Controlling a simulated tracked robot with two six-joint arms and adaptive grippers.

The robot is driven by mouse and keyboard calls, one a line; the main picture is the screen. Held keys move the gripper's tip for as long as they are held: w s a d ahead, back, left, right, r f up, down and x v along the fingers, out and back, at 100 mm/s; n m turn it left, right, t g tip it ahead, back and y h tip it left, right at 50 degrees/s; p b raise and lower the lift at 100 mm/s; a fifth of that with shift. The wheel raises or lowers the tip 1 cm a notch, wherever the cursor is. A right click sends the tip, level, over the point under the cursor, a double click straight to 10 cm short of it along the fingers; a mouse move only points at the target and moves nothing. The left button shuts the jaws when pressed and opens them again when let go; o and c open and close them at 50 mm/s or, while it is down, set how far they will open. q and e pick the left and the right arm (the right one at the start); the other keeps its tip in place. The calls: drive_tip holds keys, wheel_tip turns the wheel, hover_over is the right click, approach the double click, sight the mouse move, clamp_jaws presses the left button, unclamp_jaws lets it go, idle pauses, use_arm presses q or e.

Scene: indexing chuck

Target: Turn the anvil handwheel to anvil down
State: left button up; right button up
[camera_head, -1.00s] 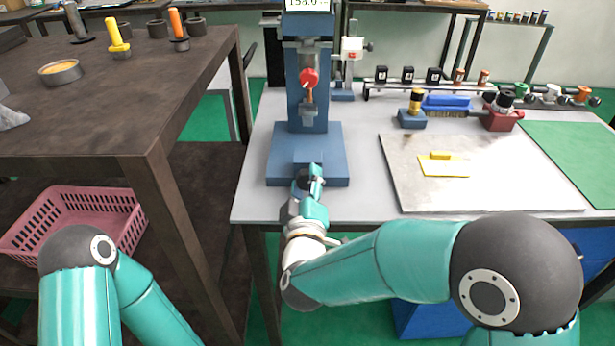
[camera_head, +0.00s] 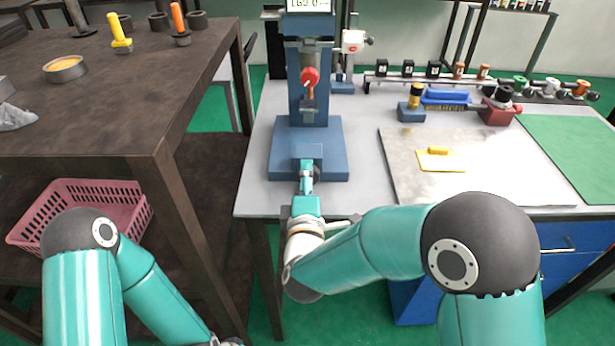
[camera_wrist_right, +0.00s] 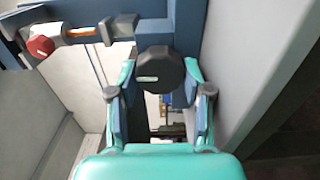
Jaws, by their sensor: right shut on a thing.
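The blue press (camera_head: 308,80) stands on the light bench with a readout (camera_head: 306,4) of about 160. Its black handwheel (camera_wrist_right: 160,70), with a pale mark on its face, shows in the right wrist view at the front of the blue base (camera_head: 283,162). My right gripper (camera_wrist_right: 160,88) has one finger on each side of the handwheel and is shut on it. In the head view my right gripper (camera_head: 306,170) reaches the base's front and hides most of the handwheel. My left arm shows at lower left; its gripper is out of frame.
A metal plate (camera_head: 500,165) with a yellow piece lies to the right. A dark table (camera_head: 90,120) and pink basket (camera_head: 75,205) stand at left.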

drive_tip(key=shift+d+f, duration=0.1)
drive_tip(key=shift+f, duration=0.3)
drive_tip(key=o, duration=1.1)
drive_tip(key=shift+s, duration=0.1)
drive_tip(key=shift+o, duration=0.2)
drive_tip(key=shift+s, duration=0.3)
drive_tip(key=s, duration=0.7)
drive_tip(key=shift+r, duration=0.3)
drive_tip(key=shift+s, duration=0.1)
drive_tip(key=shift+s, duration=0.1)
